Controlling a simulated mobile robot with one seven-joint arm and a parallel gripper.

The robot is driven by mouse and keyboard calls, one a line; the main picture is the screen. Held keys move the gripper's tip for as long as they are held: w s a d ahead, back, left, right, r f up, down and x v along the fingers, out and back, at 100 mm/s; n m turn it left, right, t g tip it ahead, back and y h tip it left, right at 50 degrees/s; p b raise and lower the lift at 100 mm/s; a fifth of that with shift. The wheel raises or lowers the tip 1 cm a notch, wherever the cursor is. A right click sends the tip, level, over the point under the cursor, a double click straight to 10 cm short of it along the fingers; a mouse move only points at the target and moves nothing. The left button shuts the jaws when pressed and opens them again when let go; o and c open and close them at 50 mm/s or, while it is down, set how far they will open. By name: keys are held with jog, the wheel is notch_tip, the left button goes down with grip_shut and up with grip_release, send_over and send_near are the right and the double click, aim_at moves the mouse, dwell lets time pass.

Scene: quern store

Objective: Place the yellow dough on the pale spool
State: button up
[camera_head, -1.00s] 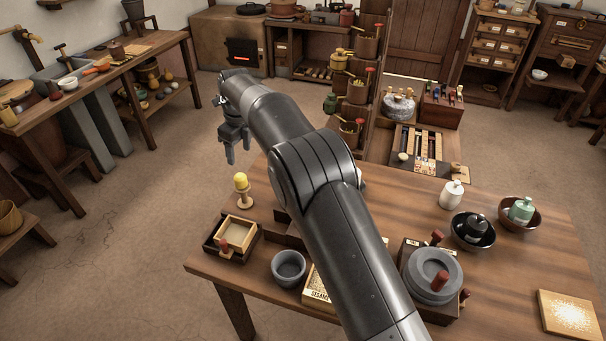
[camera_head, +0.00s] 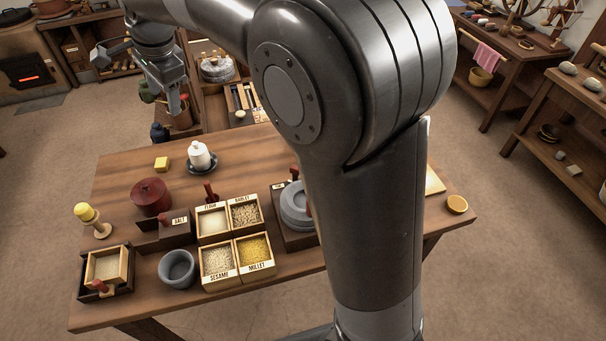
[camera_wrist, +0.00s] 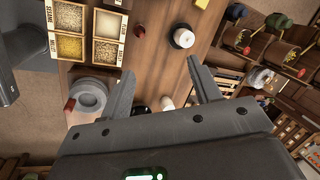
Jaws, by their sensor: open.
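A rounded yellow lump, which looks like the yellow dough (camera_head: 84,211), sits on top of a pale, turned wooden spool (camera_head: 101,230) at the table's left edge in the head view. The spool stands on its base and the lump rests on its upper end. My gripper (camera_head: 170,98) is open and empty beyond the table's far side, well apart from both. In the wrist view its two fingers (camera_wrist: 162,75) are spread with nothing between them. I cannot make out the dough or the pale spool in the wrist view.
A small yellow block (camera_head: 162,164) lies beside a white lidded piece on a dark saucer (camera_head: 201,169). A red pot (camera_head: 151,196), a grain box (camera_head: 236,262), a grey bowl (camera_head: 178,269) and a grey quern (camera_head: 296,205) crowd the table. Its far left is bare.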

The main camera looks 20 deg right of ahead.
jog(key=s+d+r+n+t, duration=0.2)
jog(key=s+d+n, duration=0.3)
jog(key=s+d, duration=0.9)
jog(key=s+d+f+n+h, duration=0.1)
jog(key=s+d+f+n, duration=0.2)
jog(key=s+d, duration=0.2)
jog(key=s+d+f+n+t+h, duration=0.1)
jog(key=s+d+f+n, duration=0.2)
jog(key=s+d, duration=0.3)
jog(key=shift+s+f+n, duration=0.3)
jog(key=shift+s+n, duration=0.1)
jog(key=shift+s, duration=0.6)
jog(key=shift+d, duration=0.1)
